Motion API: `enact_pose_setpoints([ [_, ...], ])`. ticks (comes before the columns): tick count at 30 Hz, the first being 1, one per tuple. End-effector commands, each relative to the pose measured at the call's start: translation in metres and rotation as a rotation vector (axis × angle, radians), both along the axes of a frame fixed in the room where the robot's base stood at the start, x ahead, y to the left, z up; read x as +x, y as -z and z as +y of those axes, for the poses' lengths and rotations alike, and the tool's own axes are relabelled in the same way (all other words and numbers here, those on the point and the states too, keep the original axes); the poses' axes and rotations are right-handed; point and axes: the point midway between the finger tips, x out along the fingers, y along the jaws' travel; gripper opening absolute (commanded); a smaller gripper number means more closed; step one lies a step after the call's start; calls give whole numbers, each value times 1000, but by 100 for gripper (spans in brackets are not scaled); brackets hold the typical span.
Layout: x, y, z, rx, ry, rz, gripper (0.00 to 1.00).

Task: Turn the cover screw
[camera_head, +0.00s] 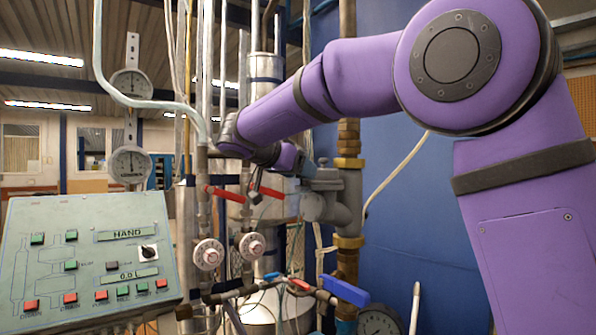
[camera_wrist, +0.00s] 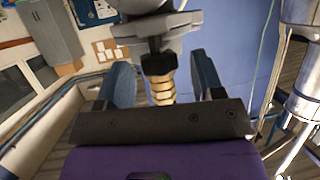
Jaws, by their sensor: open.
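The cover screw cannot be made out for certain in either view. A grey metal meter body (camera_head: 325,190) sits on the pipework in the head view, with a flat cap on top. A grey fitting that looks like part of it (camera_wrist: 160,25) fills the top middle of the wrist view. My gripper (camera_wrist: 163,72) is open, its two blue-grey fingers apart on either side of the view. The grey fitting and a brass fitting (camera_wrist: 162,90) show between the fingers, with no clear contact. In the head view my arm's end is beside the meter body, partly hidden.
A brass pipe (camera_head: 348,225) runs below the meter body. A green control panel (camera_head: 90,260) stands at left. A blue wall (camera_head: 420,230) is behind.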

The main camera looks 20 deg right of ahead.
Motion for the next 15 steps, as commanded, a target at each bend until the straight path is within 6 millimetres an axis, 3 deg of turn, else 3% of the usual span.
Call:
enact_pose_setpoints([
  [2, 0, 0, 0, 0, 0, 0, 62],
  [9, 0, 0, 0, 0, 0, 0, 12],
  [15, 0, 0, 0, 0, -10, 0, 12],
])
